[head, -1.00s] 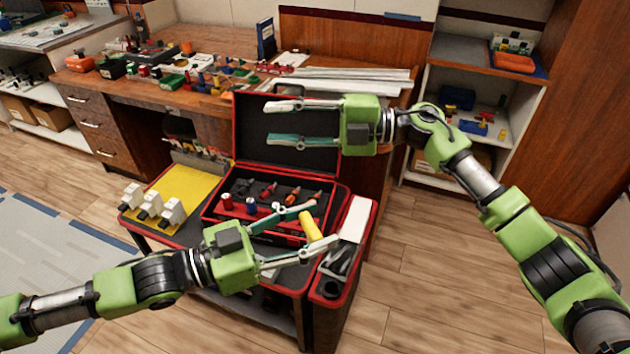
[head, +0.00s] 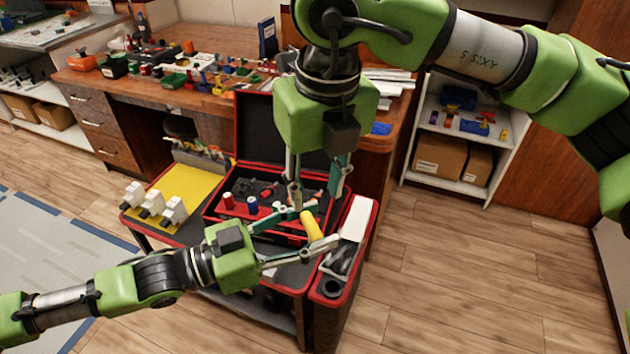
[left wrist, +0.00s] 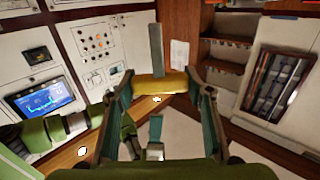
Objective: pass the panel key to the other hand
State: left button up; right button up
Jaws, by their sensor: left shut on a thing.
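The panel key has a yellow handle (head: 311,225) in the head view. In the left wrist view the yellow handle (left wrist: 160,86) lies across between the fingertips, and a grey shaft rises from it. My left gripper (head: 320,226) is shut on the handle and holds it above the cart's front right part. My right gripper (head: 315,194) points down with its fingers apart and empty, just above the key in the picture. I cannot tell whether it touches the key.
An open red-rimmed toolbox (head: 212,216) with several tools stands on the cart behind the grippers. A cluttered workbench (head: 185,45) is behind. Floor at the right is clear.

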aim_at(312, 225)
jog(key=f, duration=0.3)
jog(key=w+f, duration=0.1)
jog(key=f, duration=0.7)
jog(key=shift+w+a+f, duration=0.1)
jog(key=shift+w+a, duration=0.15)
jog(key=shift+a, duration=0.15)
grip_shut()
pick_arm(q)
jog(key=o, duration=1.2)
